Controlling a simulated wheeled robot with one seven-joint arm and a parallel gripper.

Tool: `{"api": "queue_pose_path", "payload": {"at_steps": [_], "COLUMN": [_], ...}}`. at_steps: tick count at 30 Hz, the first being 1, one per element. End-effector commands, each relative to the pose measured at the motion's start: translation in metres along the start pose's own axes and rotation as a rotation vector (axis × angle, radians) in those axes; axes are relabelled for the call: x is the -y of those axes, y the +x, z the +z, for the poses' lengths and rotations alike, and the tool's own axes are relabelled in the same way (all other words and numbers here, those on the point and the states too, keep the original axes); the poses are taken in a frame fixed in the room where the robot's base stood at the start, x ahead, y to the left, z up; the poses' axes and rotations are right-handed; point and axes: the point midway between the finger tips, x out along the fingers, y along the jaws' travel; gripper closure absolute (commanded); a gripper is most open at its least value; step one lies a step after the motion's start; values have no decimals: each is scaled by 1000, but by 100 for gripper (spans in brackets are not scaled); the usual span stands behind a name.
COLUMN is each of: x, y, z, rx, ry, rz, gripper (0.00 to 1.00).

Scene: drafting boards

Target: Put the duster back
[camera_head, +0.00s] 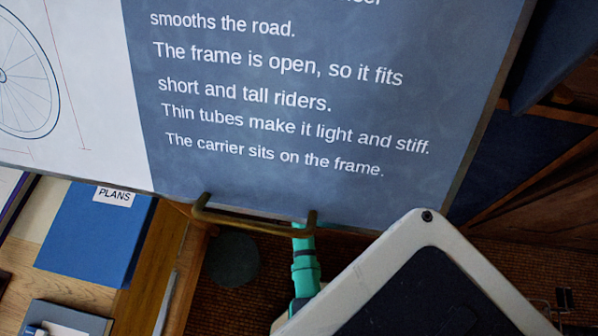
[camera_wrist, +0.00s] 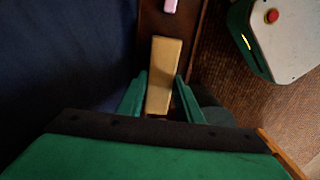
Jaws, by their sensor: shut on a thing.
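The duster (camera_wrist: 164,66), a tan oblong block, lies lengthwise between the two green fingers of my gripper (camera_wrist: 160,82) in the wrist view. My gripper is shut on it. The far end of the duster sticks out beyond the fingertips. A brown wooden strip (camera_wrist: 150,22) runs behind the duster; I cannot tell whether the duster touches it. The head view shows neither the duster nor the fingers clearly. The blue-grey board (camera_head: 330,195) with white writing fills the upper part of that view, with a brass bracket (camera_head: 255,226) at its lower edge.
A small pink piece (camera_wrist: 170,5) lies on the wooden strip beyond the duster. A dark blue surface (camera_wrist: 65,50) fills the left of the wrist view. A blue folder marked PLANS (camera_head: 90,235) and a grey-blue book (camera_head: 65,318) lie on a wooden top at left.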

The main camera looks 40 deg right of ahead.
Motion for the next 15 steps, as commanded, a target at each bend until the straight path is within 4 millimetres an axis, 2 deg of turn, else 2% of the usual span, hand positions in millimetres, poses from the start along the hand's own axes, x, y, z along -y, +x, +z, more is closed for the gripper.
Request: {"api": "queue_pose_path", "payload": {"at_steps": [13,14,15], "x": [0,0,0], "y": [9,8,8], "z": [0,0,0], "rx": [0,0,0], "ry": [0,0,0], "rz": [0,0,0], "gripper": [96,61,51]}}
